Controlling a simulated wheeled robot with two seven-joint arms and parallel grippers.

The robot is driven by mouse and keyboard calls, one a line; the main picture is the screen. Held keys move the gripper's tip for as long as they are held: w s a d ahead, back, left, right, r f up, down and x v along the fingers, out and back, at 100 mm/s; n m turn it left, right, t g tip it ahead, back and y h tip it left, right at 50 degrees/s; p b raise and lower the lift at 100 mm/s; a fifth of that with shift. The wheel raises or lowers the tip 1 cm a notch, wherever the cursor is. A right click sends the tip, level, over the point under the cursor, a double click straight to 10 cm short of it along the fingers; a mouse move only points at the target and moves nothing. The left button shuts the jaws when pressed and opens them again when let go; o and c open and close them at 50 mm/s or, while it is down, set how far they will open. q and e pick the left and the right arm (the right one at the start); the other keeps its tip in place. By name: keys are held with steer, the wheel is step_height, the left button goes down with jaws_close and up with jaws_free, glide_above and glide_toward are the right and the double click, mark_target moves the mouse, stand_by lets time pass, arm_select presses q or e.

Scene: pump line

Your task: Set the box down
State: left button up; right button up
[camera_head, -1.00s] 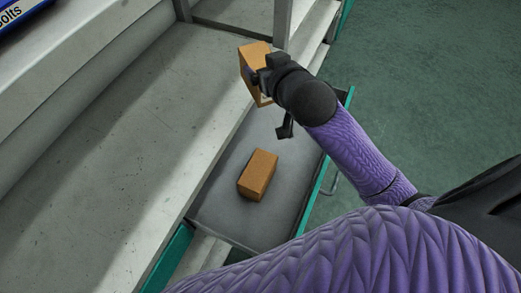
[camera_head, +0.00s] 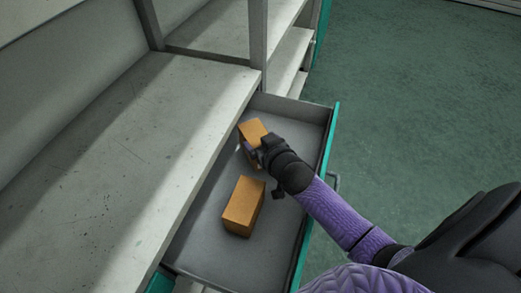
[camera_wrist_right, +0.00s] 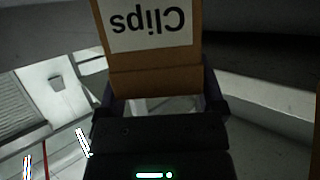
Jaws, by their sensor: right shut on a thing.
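An orange-brown box (camera_head: 252,130) is in my right gripper (camera_head: 256,152), which is shut on it over the open drawer (camera_head: 293,106). In the right wrist view this box (camera_wrist_right: 155,75) carries a white label reading "Clips", upside down, between the fingers (camera_wrist_right: 160,100). I cannot tell whether its underside touches the drawer floor. A second brown box (camera_head: 242,206) stands on the drawer floor, nearer to me and apart from the held one. My left gripper is not in view.
The grey workbench top (camera_head: 110,165) runs along the drawer's left side, with a metal post (camera_head: 252,40) at its far end. Bare drawer floor (camera_head: 262,262) shows around the second box. Green floor (camera_head: 420,110) lies to the right.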

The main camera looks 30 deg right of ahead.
steer(key=shift+w+f+b, duration=0.1)
steer(key=shift+f+b, duration=0.25)
steer(key=shift+f, duration=0.4)
steer(key=shift+r, duration=0.2)
steer(key=shift+f, duration=0.15)
steer(key=o, duration=1.2)
steer(key=shift+c, duration=0.2)
steer(key=shift+r, duration=0.2)
arm_select(q)
steer(key=p, duration=0.1)
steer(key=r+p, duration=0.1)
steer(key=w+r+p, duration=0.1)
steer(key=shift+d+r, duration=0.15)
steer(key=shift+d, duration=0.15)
arm_select(e)
steer(key=v, duration=0.7)
steer(key=shift+s, duration=0.35)
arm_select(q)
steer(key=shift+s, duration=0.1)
arm_select(e)
steer(key=shift+r, duration=0.1)
